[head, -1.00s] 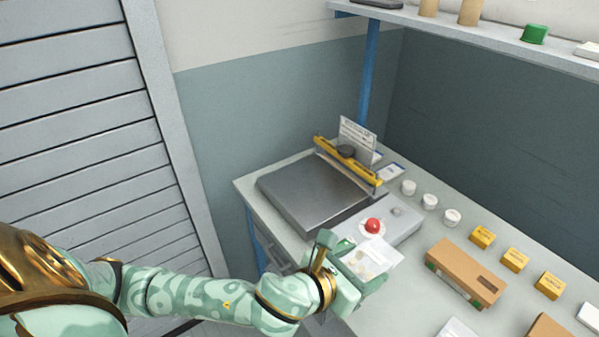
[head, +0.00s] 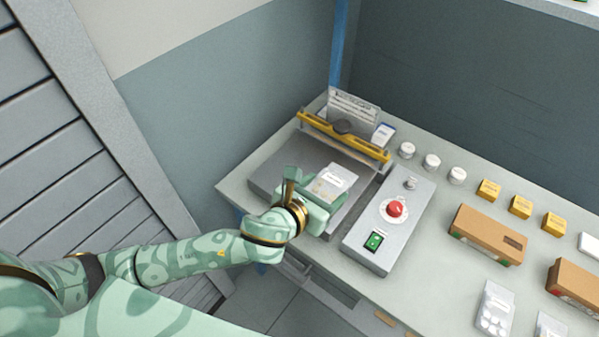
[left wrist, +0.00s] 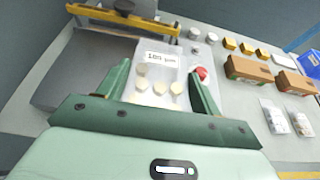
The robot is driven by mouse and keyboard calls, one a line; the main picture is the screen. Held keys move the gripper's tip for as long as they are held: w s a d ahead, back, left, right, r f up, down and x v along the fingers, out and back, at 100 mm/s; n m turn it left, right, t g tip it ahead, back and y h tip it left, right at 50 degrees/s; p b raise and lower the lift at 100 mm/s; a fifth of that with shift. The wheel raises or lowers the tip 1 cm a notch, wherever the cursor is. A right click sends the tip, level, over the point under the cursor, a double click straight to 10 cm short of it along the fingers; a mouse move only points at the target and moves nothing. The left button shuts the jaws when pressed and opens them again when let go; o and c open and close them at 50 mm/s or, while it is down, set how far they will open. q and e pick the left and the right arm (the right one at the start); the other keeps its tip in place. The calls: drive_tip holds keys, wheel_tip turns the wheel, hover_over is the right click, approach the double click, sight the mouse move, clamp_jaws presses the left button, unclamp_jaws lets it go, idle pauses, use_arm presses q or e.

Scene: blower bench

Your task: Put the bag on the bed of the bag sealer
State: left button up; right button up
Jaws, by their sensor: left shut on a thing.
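The clear bag (head: 334,181) with a white label and several round pale items is held in my left gripper (head: 322,192), which is shut on it. In the left wrist view the bag (left wrist: 157,75) shows between the two green fingers (left wrist: 160,85). In the head view it appears over the right part of the sealer's grey bed (head: 272,177); I cannot tell whether it touches. The bag sealer's yellow bar (head: 345,137) with a black knob is at the bed's back edge. My right gripper is not in view.
A grey control box (head: 373,256) with a red button (head: 395,208) and green switch stands right of the bed. White jars (head: 431,162), yellow boxes (head: 520,206), brown cartons (head: 486,236) and other bags (head: 493,309) lie further right. A sign (head: 353,109) stands behind the bar.

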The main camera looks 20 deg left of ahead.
use_arm(q)
drive_tip(key=w+a+f+b, duration=0.1)
drive_tip(key=w+a+f, duration=0.1)
drive_tip(key=w, duration=0.1)
drive_tip(key=w+a+f+b, duration=0.2)
drive_tip(key=w+f, duration=0.1)
drive_tip(key=w+a+f+b, duration=0.1)
drive_tip(key=w+a+f, duration=0.1)
drive_tip(key=w+f, duration=0.1)
drive_tip(key=shift+a+f, duration=0.15)
drive_tip(key=shift+a, duration=0.2)
drive_tip(key=shift+w+a+f, duration=0.1)
drive_tip(key=shift+f, duration=0.1)
drive_tip(key=f+b, duration=0.1)
drive_tip(key=f, duration=0.1)
drive_tip(key=f+b, duration=0.1)
drive_tip(key=shift+w+a+f, duration=0.15)
drive_tip(key=shift+a+f, duration=0.05)
drive_tip(key=shift+f, duration=0.2)
drive_tip(key=shift+r, duration=0.15)
drive_tip(key=o, duration=0.8)
drive_tip(key=shift+o, duration=1.1)
